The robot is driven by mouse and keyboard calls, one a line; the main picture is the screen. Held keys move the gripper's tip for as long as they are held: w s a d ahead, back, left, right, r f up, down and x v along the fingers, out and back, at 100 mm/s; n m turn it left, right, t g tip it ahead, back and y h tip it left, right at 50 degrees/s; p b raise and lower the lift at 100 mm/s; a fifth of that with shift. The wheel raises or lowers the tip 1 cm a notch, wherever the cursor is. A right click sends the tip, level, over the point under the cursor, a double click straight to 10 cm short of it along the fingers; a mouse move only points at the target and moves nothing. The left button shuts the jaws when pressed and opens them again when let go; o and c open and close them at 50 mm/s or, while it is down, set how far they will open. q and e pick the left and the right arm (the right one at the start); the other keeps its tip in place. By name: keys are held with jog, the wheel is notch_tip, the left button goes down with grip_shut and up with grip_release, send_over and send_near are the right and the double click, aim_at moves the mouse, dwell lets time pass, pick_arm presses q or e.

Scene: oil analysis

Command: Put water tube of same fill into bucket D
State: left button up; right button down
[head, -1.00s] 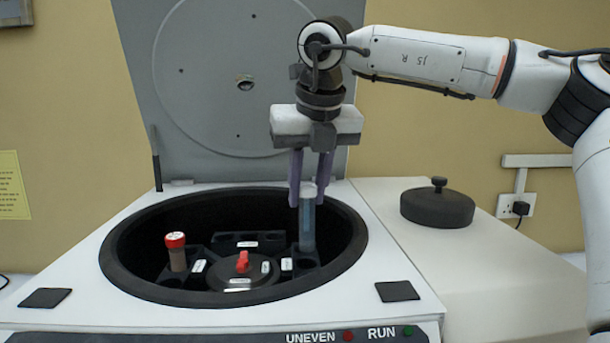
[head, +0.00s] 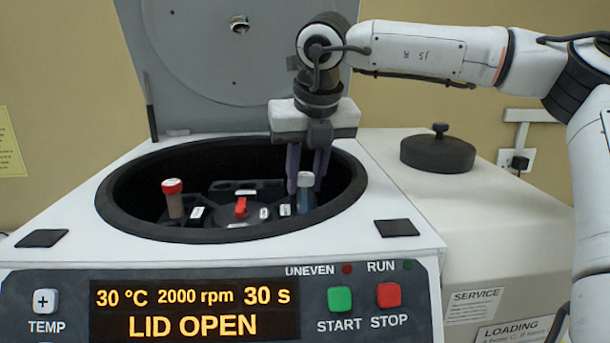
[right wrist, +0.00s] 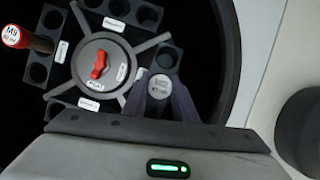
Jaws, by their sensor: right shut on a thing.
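My right gripper (head: 307,178) is shut on the water tube (head: 305,197), a clear tube with bluish liquid and a pale cap. It holds the tube upright at the right-hand bucket of the centrifuge rotor. In the right wrist view the pale cap (right wrist: 160,85) shows between the fingers, over the near end of that bucket (right wrist: 166,56); the bucket's far hole looks empty. How deep the tube sits is hidden. A red-capped tube (head: 174,200) with brown content stands in the left bucket. Bucket letters are too small to read. My left gripper is not in view.
The rotor hub has a red knob (head: 241,207). The black bowl rim (head: 118,225) surrounds the rotor, and the open lid (head: 215,80) stands behind. The display (head: 195,309) reads LID OPEN. A dark round lid (head: 438,153) lies on the right-hand unit.

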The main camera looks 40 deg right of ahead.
jog(key=c, duration=1.4)
grip_release()
jog(key=shift+o, duration=0.2)
jog(key=v, duration=1)
jog(key=shift+r+b, duration=0.15)
jog(key=shift+b, duration=0.15)
jog(key=shift+s, duration=0.2)
